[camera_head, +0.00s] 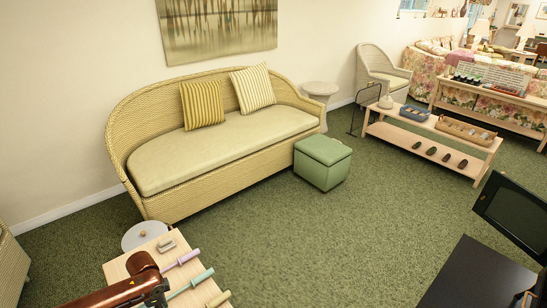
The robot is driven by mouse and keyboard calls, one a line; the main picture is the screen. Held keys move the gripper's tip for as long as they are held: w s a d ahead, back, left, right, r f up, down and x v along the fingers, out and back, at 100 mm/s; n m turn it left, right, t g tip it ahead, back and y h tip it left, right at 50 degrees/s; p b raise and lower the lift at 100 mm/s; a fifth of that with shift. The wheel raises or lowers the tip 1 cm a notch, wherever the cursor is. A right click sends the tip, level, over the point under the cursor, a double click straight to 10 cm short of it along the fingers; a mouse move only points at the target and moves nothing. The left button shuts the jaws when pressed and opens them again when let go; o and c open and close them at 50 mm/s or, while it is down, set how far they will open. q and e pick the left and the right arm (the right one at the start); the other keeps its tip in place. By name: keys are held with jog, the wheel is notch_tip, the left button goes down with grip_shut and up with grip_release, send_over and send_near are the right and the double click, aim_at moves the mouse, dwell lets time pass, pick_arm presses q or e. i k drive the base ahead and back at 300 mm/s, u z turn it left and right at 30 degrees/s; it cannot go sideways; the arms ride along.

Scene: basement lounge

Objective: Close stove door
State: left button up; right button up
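The stove shows only in part at the right edge. Its flat black surface (474,278) is in the lower right corner. A black panel with a dark glass pane, which looks like the stove door (512,213), stands out at an angle beyond that surface and appears open. The right frame edge cuts it off, and its hinge is not clear. My copper-coloured left arm is at the lower left, over a small wooden table, away from the stove. Its gripper fingers do not show. A small copper-coloured piece shows at the bottom right edge; no right gripper fingers are visible.
The wooden table (118,270) holds several coloured-handled rods. A wicker sofa (220,150) stands along the wall with a green ottoman (322,162) beside it. A low wooden bench (430,136) is at the back right. The green carpet (345,240) in the middle is clear.

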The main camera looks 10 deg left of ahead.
aim_at(519, 214)
jog(key=z, duration=0.55)
jog(key=i, duration=6.6)
jog(key=z, duration=0.95)
jog(key=i, duration=1.95)
jog(key=z, duration=2.5)
